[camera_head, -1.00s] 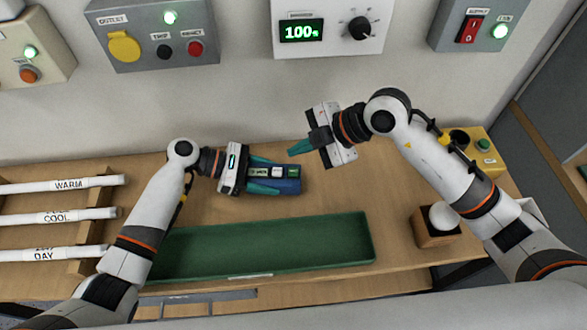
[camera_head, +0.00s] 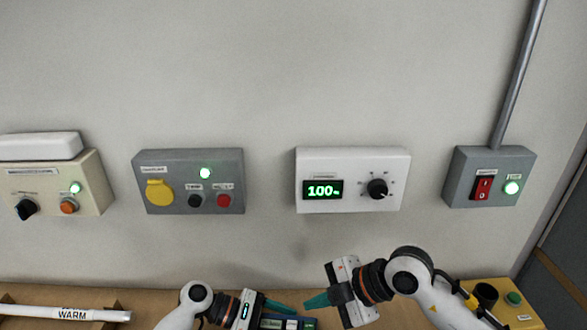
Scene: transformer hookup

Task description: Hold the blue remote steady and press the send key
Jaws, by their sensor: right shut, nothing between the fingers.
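The blue remote (camera_head: 284,318) shows at the bottom edge of the head view, its lower part cut off. My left gripper (camera_head: 284,309) holds it from the left, with one teal finger along its far side; the near finger is out of the frame. Part of a pale key or screen shows on its face, but I cannot read which key is the send key. My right gripper (camera_head: 306,301) is shut and empty, its teal fingertips pointing left, just above the remote's right end in the picture. I cannot tell its height over the keys.
On the wall are a beige box (camera_head: 92,179), a grey outlet box (camera_head: 222,168), a white dial panel (camera_head: 340,160) reading 100% and a grey supply box (camera_head: 520,165), with green lamps lit. A WARM tube (camera_head: 40,312) lies left; a yellow box (camera_head: 497,300) stands right.

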